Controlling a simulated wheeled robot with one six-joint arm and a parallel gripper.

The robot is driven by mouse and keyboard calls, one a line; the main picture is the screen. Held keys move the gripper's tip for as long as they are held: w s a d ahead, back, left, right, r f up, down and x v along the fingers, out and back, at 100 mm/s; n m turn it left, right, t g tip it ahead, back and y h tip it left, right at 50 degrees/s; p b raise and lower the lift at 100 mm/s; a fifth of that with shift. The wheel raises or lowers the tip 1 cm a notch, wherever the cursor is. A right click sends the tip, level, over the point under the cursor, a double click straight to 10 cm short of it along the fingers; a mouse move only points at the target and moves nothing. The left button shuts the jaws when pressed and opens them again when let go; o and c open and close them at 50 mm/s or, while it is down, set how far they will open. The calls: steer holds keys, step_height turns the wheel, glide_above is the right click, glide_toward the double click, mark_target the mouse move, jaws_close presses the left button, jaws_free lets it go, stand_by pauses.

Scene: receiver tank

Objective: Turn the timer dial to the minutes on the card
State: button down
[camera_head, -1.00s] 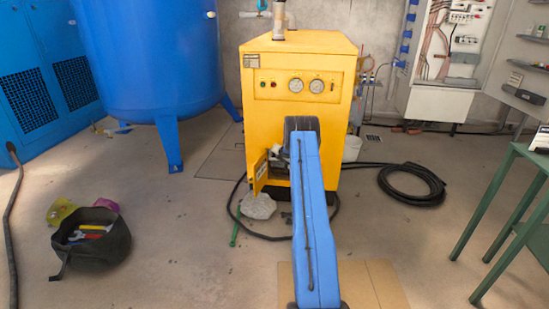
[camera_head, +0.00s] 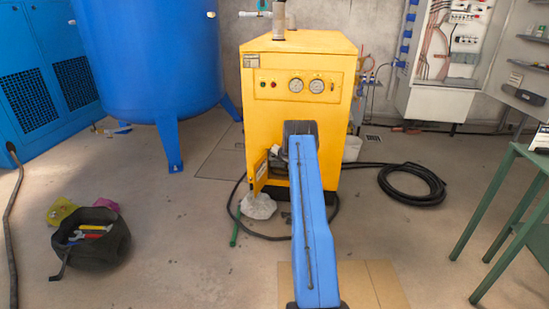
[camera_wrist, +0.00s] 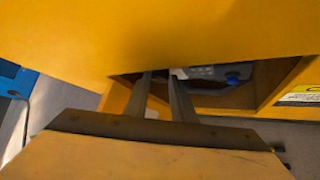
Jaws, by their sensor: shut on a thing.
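The yellow cabinet (camera_head: 300,120) stands in the middle of the head view, with a small open door (camera_head: 261,172) low on its front. In the wrist view, my gripper (camera_wrist: 160,76) reaches into the cabinet's dark opening (camera_wrist: 215,103). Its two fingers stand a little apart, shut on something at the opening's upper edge. This appears to be the timer dial, but its face and pointer are hidden. A grey part with a blue knob (camera_wrist: 233,79) shows inside. A yellow-and-white label (camera_wrist: 299,95) is at the right; its writing is not readable. My blue arm hides the gripper in the head view.
Two gauges (camera_head: 306,85) are on the cabinet's upper front. A blue tank (camera_head: 150,60) stands at the left, a dark tool bag (camera_head: 92,248) on the floor. A black hose (camera_head: 410,190) and a green table (camera_head: 500,215) are at the right. The floor between has free room.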

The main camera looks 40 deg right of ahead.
steer(key=shift+f, duration=0.1)
steer(key=t, duration=0.1)
steer(key=m+t+y, duration=0.1)
steer(key=m, duration=0.1)
steer(key=shift+s+d+f+t, duration=0.2)
steer(key=shift+s+f+t, duration=0.05)
steer(key=shift+f+t, duration=0.15)
steer(key=m+t, duration=0.1)
steer(key=m+t+y, duration=0.1)
steer(key=t, duration=0.1)
steer(key=shift+f+m, duration=0.3)
steer(key=m+t, duration=0.3)
steer(key=shift+f+t, duration=0.3)
steer(key=shift+f, duration=0.1)
steer(key=m+t, duration=0.1)
steer(key=m+t+h, duration=0.1)
steer(key=m+h, duration=0.1)
steer(key=m, duration=0.1)
steer(key=shift+a+f+t, duration=0.1)
steer(key=shift+f+t, duration=0.15)
steer(key=shift+t, duration=0.15)
steer(key=shift+w+m, duration=0.1)
steer(key=shift+m, duration=0.2)
steer(key=c, duration=1.5)
jaws_free()
